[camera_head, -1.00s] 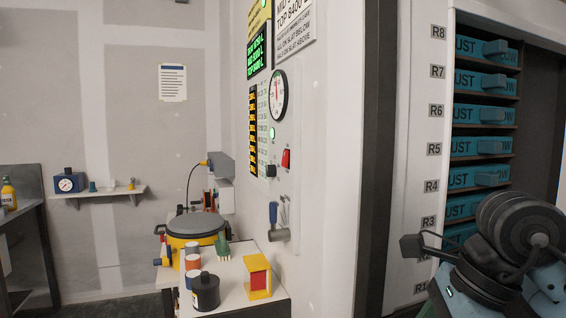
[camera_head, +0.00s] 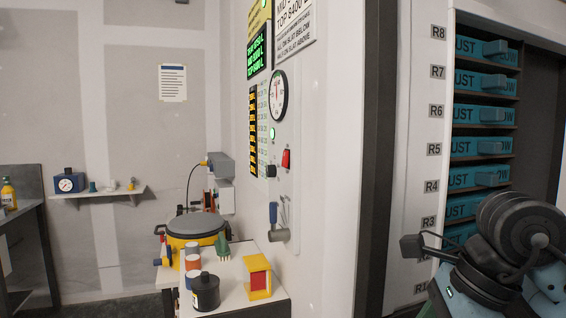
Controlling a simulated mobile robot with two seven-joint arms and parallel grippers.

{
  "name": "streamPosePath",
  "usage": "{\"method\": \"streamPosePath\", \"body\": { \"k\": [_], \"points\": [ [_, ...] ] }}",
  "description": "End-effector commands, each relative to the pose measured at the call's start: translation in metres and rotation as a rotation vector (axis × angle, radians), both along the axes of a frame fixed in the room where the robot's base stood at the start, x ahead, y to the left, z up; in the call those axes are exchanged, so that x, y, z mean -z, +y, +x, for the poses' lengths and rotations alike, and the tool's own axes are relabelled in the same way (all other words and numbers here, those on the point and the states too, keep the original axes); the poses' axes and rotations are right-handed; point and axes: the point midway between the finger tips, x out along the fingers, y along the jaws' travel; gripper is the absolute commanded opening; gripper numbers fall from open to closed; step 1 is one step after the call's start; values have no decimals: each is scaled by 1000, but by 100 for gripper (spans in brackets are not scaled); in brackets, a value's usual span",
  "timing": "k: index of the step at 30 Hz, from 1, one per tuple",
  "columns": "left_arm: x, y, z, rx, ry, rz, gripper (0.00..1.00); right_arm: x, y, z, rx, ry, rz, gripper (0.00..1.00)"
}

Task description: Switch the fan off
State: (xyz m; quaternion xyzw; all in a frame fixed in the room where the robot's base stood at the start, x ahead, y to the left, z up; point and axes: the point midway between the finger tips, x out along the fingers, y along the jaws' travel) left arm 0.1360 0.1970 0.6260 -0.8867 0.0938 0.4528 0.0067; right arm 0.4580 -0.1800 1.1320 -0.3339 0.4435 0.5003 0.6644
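A control panel hangs on the white wall right of centre. It has a round dial gauge (camera_head: 278,95), a lit green lamp (camera_head: 272,133), a red switch (camera_head: 286,159) and a black knob (camera_head: 271,171). No fan is clearly recognisable, and I cannot read the switch's position. My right arm comes in at the lower right; its gripper (camera_head: 413,246) is in front of the rack's label post, well to the right of the panel and touching nothing I can see. Its finger opening is not clear. My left gripper is not in view.
A dark wall edge (camera_head: 376,150) separates the panel from a rack of blue drawers (camera_head: 484,115).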

Motion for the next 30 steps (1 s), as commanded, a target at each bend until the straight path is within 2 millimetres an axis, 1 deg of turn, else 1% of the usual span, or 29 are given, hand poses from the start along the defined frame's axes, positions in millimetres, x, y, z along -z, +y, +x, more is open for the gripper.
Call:
{"method": "streamPosePath", "body": {
  "k": [14, 17, 22, 30],
  "points": [
    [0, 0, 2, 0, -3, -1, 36, 0, 0, 0, 0, 0, 0, 80],
    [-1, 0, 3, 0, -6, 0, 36, 0, 0, 0, 0, 0, 0, 70],
    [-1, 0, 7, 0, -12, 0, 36, 0, 0, 0, 0, 0, 0, 48],
    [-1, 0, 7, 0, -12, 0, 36, 0, 0, 0, 0, 0, 0, 12]
  ]
}}
